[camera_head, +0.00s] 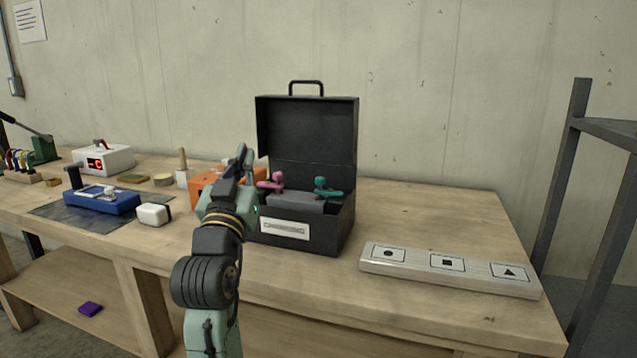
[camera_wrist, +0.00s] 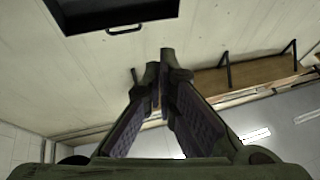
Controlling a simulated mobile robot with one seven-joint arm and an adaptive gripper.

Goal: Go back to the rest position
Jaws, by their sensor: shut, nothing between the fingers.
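My gripper (camera_head: 241,160) is raised in front of the workbench, just left of the open black case (camera_head: 307,130). Its fingers point up. In the wrist view my gripper (camera_wrist: 152,72) has its two fingertips together with nothing between them. The wrist camera looks up at the wall and ceiling, and the case lid (camera_wrist: 110,12) with its handle shows at the top. My forearm hides part of the bench and of the orange box (camera_head: 205,184) behind it.
The case holds a pink-handled and a teal-handled tool (camera_head: 327,187). A board with symbols (camera_head: 448,268) lies to the right, with bare bench behind it. A blue device (camera_head: 101,203) and a white box (camera_head: 154,214) stand left. A dark metal rack (camera_head: 560,170) stands right.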

